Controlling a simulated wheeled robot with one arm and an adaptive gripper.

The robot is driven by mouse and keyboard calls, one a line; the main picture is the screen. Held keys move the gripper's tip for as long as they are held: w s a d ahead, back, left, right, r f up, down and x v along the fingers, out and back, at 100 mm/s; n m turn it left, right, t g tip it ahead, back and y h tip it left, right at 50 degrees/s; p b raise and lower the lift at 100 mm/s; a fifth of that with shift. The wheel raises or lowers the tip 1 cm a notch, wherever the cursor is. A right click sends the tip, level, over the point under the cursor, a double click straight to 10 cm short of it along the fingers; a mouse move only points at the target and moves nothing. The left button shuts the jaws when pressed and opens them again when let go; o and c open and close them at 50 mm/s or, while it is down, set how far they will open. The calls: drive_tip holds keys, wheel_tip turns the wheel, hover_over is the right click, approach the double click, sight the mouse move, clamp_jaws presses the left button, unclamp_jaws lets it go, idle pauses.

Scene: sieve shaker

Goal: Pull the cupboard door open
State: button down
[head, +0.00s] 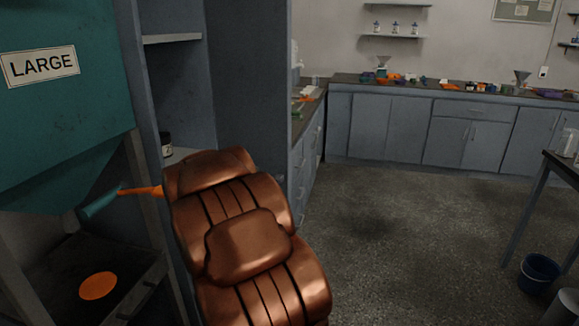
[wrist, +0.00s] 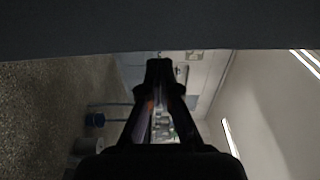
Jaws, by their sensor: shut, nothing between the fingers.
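My gripper (wrist: 160,66) shows black in the wrist view, its fingers meeting at the tips with nothing held. A dark grey panel (wrist: 150,25) fills the top of that view, close by; I cannot tell whether it is a door or whether the fingertips touch it. In the head view my copper-coloured arm hides my gripper. Grey cupboard doors (head: 370,127) stand shut under the far counter. An open-fronted grey cupboard (head: 183,95) with shelves stands at left. I cannot tell which door the task means.
A teal hopper (head: 60,125) marked LARGE stands at the left. A dark table (head: 562,165) and a blue bucket (head: 539,273) are at the right. The speckled floor (head: 400,230) in the middle is clear. Small items line the far counter (head: 420,87).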

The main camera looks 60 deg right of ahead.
drive_tip(key=p+x, duration=0.1)
drive_tip(key=x, duration=1.2)
drive_tip(key=shift+s, duration=0.25)
